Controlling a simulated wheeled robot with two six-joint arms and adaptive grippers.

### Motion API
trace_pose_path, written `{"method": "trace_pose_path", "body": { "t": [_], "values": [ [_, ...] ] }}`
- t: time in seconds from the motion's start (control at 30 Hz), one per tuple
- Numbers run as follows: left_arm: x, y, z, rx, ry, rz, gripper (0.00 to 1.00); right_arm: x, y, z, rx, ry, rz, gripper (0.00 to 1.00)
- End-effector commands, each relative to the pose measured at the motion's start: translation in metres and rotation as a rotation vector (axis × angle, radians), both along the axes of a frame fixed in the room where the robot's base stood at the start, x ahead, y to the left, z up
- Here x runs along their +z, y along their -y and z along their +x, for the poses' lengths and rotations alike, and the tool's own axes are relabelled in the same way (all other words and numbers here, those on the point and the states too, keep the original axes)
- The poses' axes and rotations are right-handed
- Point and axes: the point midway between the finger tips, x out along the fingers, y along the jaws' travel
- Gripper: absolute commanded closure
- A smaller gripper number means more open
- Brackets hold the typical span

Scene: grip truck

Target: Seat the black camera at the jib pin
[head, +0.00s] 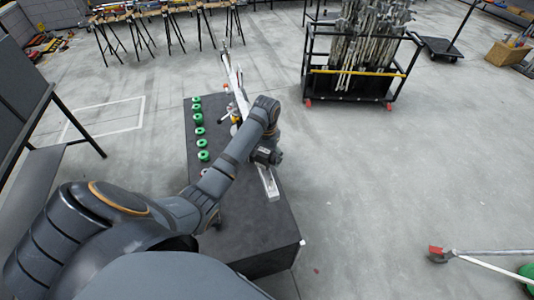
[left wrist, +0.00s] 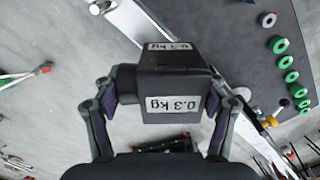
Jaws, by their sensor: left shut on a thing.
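The black camera (left wrist: 180,82) is a box-shaped body with white "0.3 kg" labels in the left wrist view. My left gripper (left wrist: 166,97) is shut on it, one finger on each side. In the head view my left gripper (head: 266,156) is above the dark table, and the camera cannot be told apart from it. The silver jib arm (left wrist: 145,24) passes behind the camera in the left wrist view. It also shows in the head view (head: 269,184). A small round knob (left wrist: 97,8) is at its end; I cannot tell whether it is the pin. My right gripper is not in view.
The dark table (head: 262,225) carries a row of green discs (head: 201,143) along its left side. A black cart (head: 350,85) with stands is behind it to the right. A red-tipped stand (head: 437,253) lies at lower right.

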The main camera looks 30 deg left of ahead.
Motion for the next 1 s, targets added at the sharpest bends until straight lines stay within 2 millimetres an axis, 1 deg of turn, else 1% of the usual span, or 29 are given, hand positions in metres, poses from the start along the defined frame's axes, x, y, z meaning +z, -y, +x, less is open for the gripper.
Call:
{"method": "trace_pose_path", "body": {
  "t": [0.33, 0.8, 0.83, 1.0],
  "values": [
    [-0.018, -0.003, 0.0, 0.002, -0.001, 0.0, 0.5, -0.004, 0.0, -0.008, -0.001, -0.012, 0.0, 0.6],
    [-0.022, -0.003, 0.0, 0.002, 0.001, 0.0, 0.5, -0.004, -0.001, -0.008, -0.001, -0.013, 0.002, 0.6],
    [-0.022, -0.003, 0.0, 0.002, 0.001, 0.0, 0.25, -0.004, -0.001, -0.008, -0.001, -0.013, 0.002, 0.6],
    [-0.022, -0.003, 0.0, 0.002, 0.0, 0.0, 0.02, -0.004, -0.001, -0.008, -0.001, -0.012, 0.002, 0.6]
  ]
}}
